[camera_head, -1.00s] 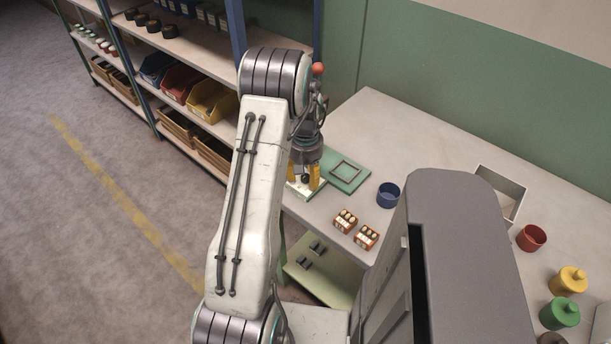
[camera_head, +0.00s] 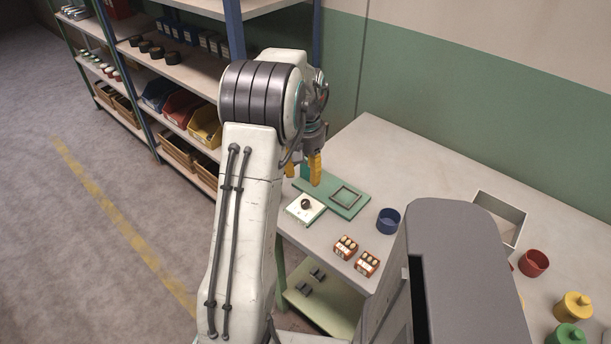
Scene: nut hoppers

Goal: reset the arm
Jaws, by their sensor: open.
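My gripper (camera_head: 303,171) has yellow fingers and hangs above the left end of the table (camera_head: 440,180). It is open and nothing shows between its fingers. My white arm partly hides it. Below it, apart from the fingers, a white block with a dark round knob (camera_head: 305,208) sits on the table at the near edge of a green board (camera_head: 330,190).
A blue cup (camera_head: 388,220) and two small orange boxes (camera_head: 367,264) stand to the right on the table. A white open box (camera_head: 499,214), a red cup (camera_head: 533,263) and yellow and green lidded pots (camera_head: 573,306) are further right. A shelf with coloured bins (camera_head: 180,112) stands left.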

